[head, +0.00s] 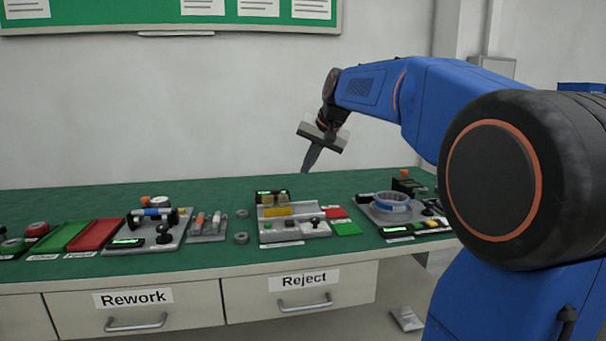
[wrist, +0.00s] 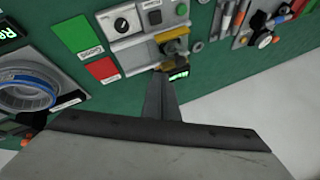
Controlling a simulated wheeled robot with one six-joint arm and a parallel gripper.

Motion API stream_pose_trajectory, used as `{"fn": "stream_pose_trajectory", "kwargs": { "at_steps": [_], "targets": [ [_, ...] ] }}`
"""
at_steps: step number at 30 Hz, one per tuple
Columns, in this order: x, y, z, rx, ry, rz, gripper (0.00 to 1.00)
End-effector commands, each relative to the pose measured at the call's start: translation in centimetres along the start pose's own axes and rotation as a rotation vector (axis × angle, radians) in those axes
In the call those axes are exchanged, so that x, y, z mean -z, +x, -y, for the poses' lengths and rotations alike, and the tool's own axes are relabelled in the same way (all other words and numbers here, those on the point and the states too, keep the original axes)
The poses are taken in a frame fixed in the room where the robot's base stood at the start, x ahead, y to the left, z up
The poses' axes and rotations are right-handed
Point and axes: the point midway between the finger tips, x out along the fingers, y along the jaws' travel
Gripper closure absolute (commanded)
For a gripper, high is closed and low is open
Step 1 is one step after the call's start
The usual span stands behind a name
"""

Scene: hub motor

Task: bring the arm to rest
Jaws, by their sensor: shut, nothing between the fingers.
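My blue arm (head: 425,95) reaches in from the right side of the head view and hangs over the bench. My gripper (head: 306,170) points down, shut and empty, in the air above the middle of the green bench top. In the wrist view my gripper (wrist: 160,78) shows its fingers together, with a grey test unit beyond the tips. I see no contact between the fingers and anything on the bench.
The green bench (head: 330,188) holds a middle test unit (head: 293,228), a right unit with a blue ring part (head: 392,203), a left fixture (head: 155,228), and green and red trays (head: 95,235). Drawers marked Rework (head: 135,312) and Reject (head: 305,293) are closed.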

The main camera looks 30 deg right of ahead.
Motion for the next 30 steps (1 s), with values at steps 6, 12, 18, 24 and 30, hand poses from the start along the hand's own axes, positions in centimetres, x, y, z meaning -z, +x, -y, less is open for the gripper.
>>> {"fn": "stream_pose_trajectory", "kwargs": {
  "at_steps": [6, 12, 18, 24, 30],
  "targets": [
    [0.0, -0.6, 0.0, 0.000, 0.000, -0.001, 1.00],
    [-2.7, -0.9, -0.3, -0.008, -0.035, 0.009, 1.00],
    [-10.8, -1.3, -2.0, -0.038, -0.150, 0.037, 1.00],
    [-19.5, -1.2, -5.0, -0.068, -0.280, 0.069, 1.00],
    [-27.8, -0.5, -9.0, -0.095, -0.414, 0.098, 1.00]
  ]
}}
